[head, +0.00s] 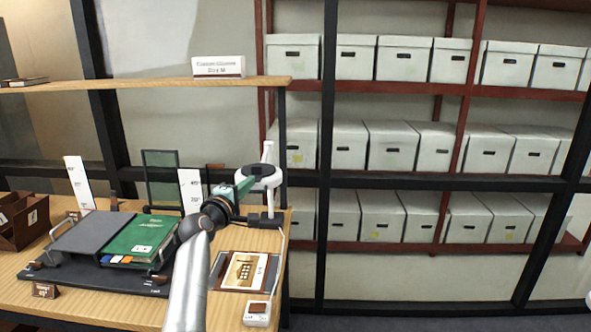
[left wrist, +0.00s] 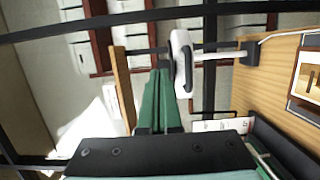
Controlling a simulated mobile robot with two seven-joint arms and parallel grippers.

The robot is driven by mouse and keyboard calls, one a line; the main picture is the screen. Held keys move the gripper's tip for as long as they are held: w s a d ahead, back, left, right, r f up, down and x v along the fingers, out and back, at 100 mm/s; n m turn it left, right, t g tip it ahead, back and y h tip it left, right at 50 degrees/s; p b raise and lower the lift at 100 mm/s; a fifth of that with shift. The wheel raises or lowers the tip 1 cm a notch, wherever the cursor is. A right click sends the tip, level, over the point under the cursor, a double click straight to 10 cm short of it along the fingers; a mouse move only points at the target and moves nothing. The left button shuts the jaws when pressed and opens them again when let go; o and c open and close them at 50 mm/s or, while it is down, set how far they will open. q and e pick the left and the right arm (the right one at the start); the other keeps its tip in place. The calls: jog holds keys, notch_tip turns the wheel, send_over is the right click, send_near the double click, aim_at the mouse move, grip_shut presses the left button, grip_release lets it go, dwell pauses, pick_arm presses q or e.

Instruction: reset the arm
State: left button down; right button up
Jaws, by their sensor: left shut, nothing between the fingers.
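My left arm comes in from the bottom of the head view, and its left gripper (head: 243,184) is raised above the right part of the wooden desk. Its green fingers (left wrist: 160,75) are shut together with nothing between them. In the head view the fingertips overlap a white round-headed device (head: 265,180) on a stand. In the left wrist view this white device (left wrist: 183,62) appears just right of the fingertips; I cannot tell if they touch. My right gripper is in neither view.
The wooden desk (head: 100,300) holds a black tray with a grey and a green folder (head: 135,238), a framed card (head: 243,272), a small white device (head: 257,313) and upright white cards (head: 78,182). A wooden shelf (head: 150,84) runs above. White boxes (head: 405,58) fill racks behind.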

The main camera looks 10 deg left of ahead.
pick_arm(q)
jog(key=s+f+m+g+y, duration=0.1)
jog(key=s+f+m, duration=0.3)
jog(key=f, duration=0.5)
jog(key=s+f+m+g, duration=0.1)
jog(key=s+f+g, duration=0.1)
jog(key=s+f, duration=0.6)
jog(key=s+f+m+g+y, duration=0.1)
jog(key=s+f+m, duration=0.25)
jog(key=f, duration=0.75)
jog(key=s+d+f+m+g, duration=0.1)
jog(key=s+d+f+m, duration=0.1)
jog(key=s, duration=0.8)
jog(key=s+d+f+m+g+h, duration=0.1)
jog(key=s+d+f+m+g, duration=0.1)
jog(key=s+f, duration=0.4)
jog(key=s+d+f+m+g, duration=0.1)
jog(key=s+d+f+m, duration=0.3)
jog(key=s, duration=1)
jog(key=shift+s+f+m+h, duration=0.4)
jog(key=shift+f+m, duration=0.15)
jog(key=shift+m, duration=0.5)
jog(key=shift+f+g, duration=0.1)
jog(key=shift+g, duration=0.2)
